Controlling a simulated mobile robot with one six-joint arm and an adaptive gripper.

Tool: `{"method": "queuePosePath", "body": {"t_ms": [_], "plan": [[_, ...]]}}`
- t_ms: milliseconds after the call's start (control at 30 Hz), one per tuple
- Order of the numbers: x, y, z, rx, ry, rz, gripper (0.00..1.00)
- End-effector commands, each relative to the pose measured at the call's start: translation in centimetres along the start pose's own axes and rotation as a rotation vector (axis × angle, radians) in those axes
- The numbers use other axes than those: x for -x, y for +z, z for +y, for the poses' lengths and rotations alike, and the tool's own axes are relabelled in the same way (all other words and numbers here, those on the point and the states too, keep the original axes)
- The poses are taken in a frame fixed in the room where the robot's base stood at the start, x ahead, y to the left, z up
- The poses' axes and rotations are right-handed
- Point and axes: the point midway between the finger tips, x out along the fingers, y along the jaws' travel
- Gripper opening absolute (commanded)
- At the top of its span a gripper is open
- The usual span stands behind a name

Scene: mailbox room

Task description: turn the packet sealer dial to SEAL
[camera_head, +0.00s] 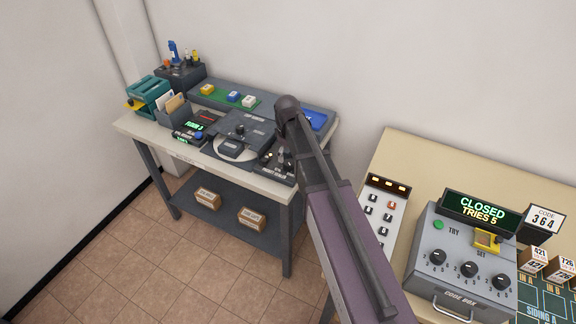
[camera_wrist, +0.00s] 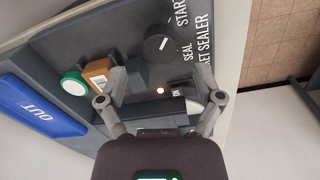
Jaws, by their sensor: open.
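The packet sealer (camera_wrist: 128,30) is a dark grey panel that fills much of the wrist view. Its dial (camera_wrist: 157,45) is a round black knob with a pale pointer mark. The pointer slants toward the upper right of the picture, nearer the START lettering than the SEAL word (camera_wrist: 187,50); its exact setting is hard to read. My gripper (camera_wrist: 162,76) is open and empty, its two fingers spread, with the dial beyond the fingertips and apart from them. In the head view the packet sealer (camera_head: 272,169) is at the workbench's right end, partly hidden by my arm.
Beside the dial are a brown block (camera_wrist: 98,70), a green button (camera_wrist: 74,83) and a blue OUT tray (camera_wrist: 38,106). A small lamp glows between the fingers. The workbench (camera_head: 160,138) carries other devices. A second table to the right holds a code box (camera_head: 462,262).

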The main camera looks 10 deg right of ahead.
Motion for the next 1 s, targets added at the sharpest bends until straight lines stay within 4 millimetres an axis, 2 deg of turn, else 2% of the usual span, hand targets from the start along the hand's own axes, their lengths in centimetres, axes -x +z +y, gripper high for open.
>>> {"method": "queuePosePath", "body": {"t_ms": [100,433,1000], "plan": [[-1.3,0.0,0.0,0.0,0.0,0.0,0.85],[-3.4,0.0,0.0,0.0,0.0,0.0,0.85],[-3.8,0.0,0.0,0.0,0.0,0.0,0.85]]}}
